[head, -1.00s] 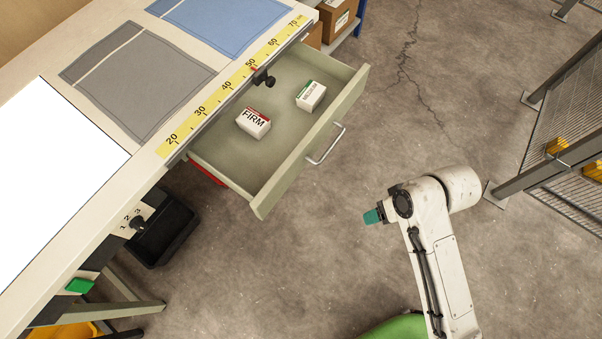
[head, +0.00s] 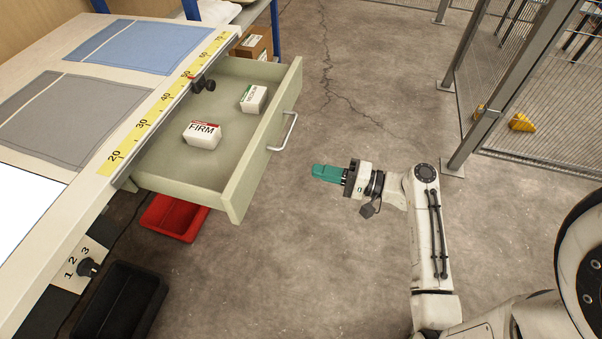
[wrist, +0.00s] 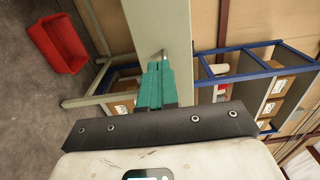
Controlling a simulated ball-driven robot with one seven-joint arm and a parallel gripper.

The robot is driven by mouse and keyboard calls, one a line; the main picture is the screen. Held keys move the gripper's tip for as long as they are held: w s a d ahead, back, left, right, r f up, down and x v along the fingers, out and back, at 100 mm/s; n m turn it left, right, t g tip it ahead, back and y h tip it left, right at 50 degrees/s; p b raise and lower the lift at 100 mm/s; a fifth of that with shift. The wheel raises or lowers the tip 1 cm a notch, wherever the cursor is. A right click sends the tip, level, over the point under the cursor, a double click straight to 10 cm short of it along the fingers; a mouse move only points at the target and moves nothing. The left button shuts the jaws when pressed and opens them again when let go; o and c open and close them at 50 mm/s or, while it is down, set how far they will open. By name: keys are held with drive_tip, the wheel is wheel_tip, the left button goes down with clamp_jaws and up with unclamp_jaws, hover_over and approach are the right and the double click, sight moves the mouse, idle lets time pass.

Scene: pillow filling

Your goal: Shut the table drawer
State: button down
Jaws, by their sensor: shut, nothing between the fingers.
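The table drawer (head: 240,187) is pulled out from under the worktable (head: 150,88). It holds a box marked FIRM (head: 202,134) and a second small box with a green edge (head: 254,99). The drawer's metal handle (head: 284,133) is on its front panel. My gripper (head: 316,172), with teal fingers, is shut and empty. It is to the right of the drawer front, apart from the handle in the head view. In the wrist view, the teal fingers (wrist: 156,68) point at the pale drawer front (wrist: 160,22), and the handle end (wrist: 158,54) shows just beyond their tips.
A red bin (head: 174,218) and a black bin (head: 120,300) stand below the table. A mesh fence (head: 540,130) stands at the right. A blue-framed shelf (wrist: 262,66) with boxes is behind the table. The floor between drawer and fence is clear.

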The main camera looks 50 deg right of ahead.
sight(262, 159)
drive_tip(key=x, duration=1.2)
drive_tip(key=shift+w+a, duration=0.15)
drive_tip(key=shift+w, duration=0.15)
drive_tip(key=shift+w+a+f, duration=0.1)
drive_tip(key=shift+w+a, duration=0.1)
drive_tip(key=shift+w, duration=0.3)
drive_tip(key=b+x, duration=0.9)
drive_tip(key=x, duration=1.8)
drive_tip(key=shift+w+f+b, duration=0.15)
drive_tip(key=shift+w+b, duration=0.1)
drive_tip(key=shift+b, duration=0.15)
drive_tip(key=shift+w+a, duration=0.15)
drive_tip(key=shift+w, duration=0.15)
drive_tip(key=shift+w+r, duration=0.1)
drive_tip(key=shift+r, duration=0.25)
drive_tip(key=shift+a, duration=0.1)
